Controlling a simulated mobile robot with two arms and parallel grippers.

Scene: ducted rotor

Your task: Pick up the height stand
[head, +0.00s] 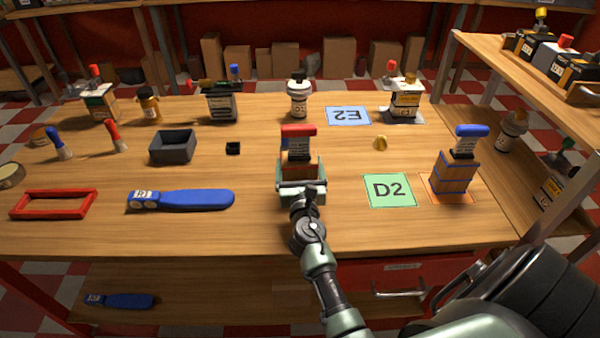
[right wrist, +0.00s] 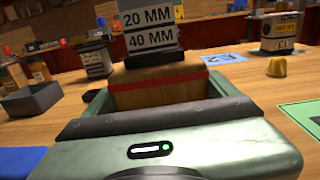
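A height stand (head: 299,161) with a brown wooden block, a grey label plate and a red top stands near the middle of the table. In the right wrist view its block (right wrist: 160,84) is straight ahead, with the plate marked 20 MM and 40 MM above it; its top is cut off there. My right gripper (head: 301,184) is low at the stand's near side, its green fingers spread on both sides of the block. It looks open; contact with the block is not clear. A similar blue-topped stand (head: 455,169) is on an orange mat at right. My left gripper is not in view.
A green D2 mat (head: 389,190) lies right of my right gripper, with a small yellow knob (head: 380,143) behind it. A blue tool (head: 181,200), a red frame (head: 53,204) and a dark tray (head: 172,147) lie to the left. A blue E2 mat (head: 348,116) is behind.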

